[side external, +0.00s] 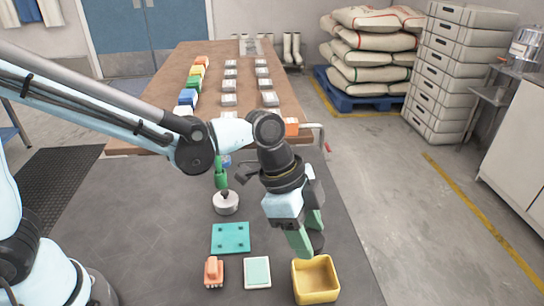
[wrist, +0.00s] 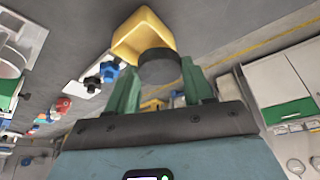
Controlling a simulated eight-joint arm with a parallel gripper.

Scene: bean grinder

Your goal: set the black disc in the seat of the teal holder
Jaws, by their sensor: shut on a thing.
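My gripper (side external: 308,236) has green fingers and points down near the front right of the dark work surface. It is shut on the black disc (wrist: 160,67), which sits between the fingertips in the wrist view. In the side view the disc (side external: 318,242) is partly hidden behind a finger, just beyond the yellow tray. Whether it touches the surface I cannot tell. A flat teal square (side external: 230,238) with small dark marks near its corners, which looks like the teal holder, lies left of my gripper, apart from it. Its seat is too small to make out.
The yellow open tray (side external: 315,280) is close to my gripper. A mint-topped white block (side external: 257,273) and an orange piece (side external: 213,272) lie at the front. A silver round piece with a dark knob (side external: 225,203) stands behind the teal square. The surface at far left is clear.

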